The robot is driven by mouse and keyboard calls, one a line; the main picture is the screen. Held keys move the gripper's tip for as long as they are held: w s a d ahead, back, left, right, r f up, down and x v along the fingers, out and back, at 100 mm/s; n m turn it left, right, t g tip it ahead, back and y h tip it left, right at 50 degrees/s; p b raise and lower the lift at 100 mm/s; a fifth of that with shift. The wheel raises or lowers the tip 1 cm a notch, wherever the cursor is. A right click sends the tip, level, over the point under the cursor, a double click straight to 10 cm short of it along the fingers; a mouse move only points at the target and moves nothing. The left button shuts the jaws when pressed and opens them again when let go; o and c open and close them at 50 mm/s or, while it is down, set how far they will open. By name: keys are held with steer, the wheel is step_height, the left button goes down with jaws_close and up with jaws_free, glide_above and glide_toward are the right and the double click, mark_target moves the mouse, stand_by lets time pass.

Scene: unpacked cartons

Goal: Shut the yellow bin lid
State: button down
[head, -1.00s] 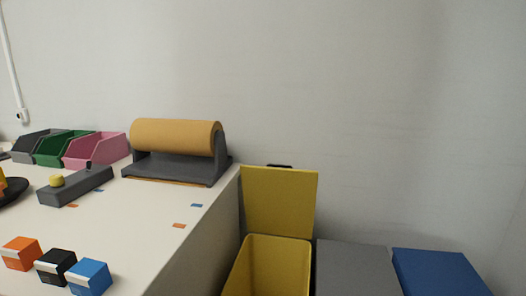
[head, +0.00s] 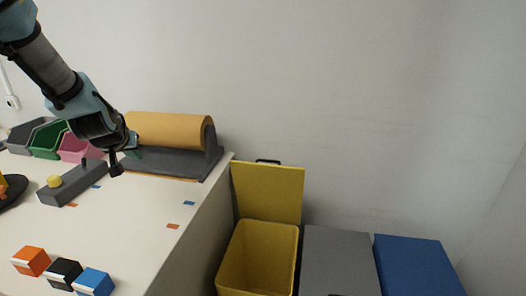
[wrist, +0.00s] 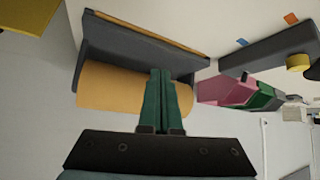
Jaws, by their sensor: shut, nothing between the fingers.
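The yellow bin (head: 258,258) stands on the floor to the right of the table. Its yellow lid (head: 268,192) is raised upright against the wall, with a dark handle at its top edge, so the bin is open and its inside shows. A yellow corner at the upper left of the wrist view (wrist: 28,14) may be part of the lid or bin. My gripper (head: 134,150) is above the table, in front of the paper roll and well left of the lid. In the wrist view its green fingers (wrist: 166,85) are together and hold nothing.
A brown paper roll (head: 170,130) in a dark holder stands at the table's back right. Pink (head: 76,148), green and grey trays are at the back left. Small boxes (head: 62,272) lie in front. Closed grey (head: 338,262) and blue (head: 418,266) bins adjoin the yellow one.

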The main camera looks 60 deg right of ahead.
steer(key=s+d+f+m+h, duration=0.1)
steer(key=s+d+m+h, duration=0.1)
steer(key=s+d, duration=0.55)
steer(key=s+d+f+m+h, duration=0.1)
steer(key=s+d, duration=0.4)
steer(key=d, duration=0.6)
steer(key=m+g+h, duration=0.2)
glide_toward(266, 161)
steer(key=w+d+r, duration=0.1)
steer(key=d+r, duration=0.2)
steer(key=d, duration=0.1)
steer(key=shift+w+d+f+p, duration=0.3)
steer(key=shift+d+f+p, duration=0.45)
steer(key=shift+f+p, duration=0.2)
steer(key=shift+w+d+f+p, duration=0.25)
steer(key=shift+d+f+p, duration=0.55)
steer(key=shift+f, duration=0.2)
steer(key=shift+w+d+f+p, duration=0.3)
steer(key=shift+d+f+p, duration=0.4)
steer(key=shift+f+p, duration=0.25)
steer(key=shift+a+f+b, duration=0.15)
steer(key=shift+b, duration=0.15)
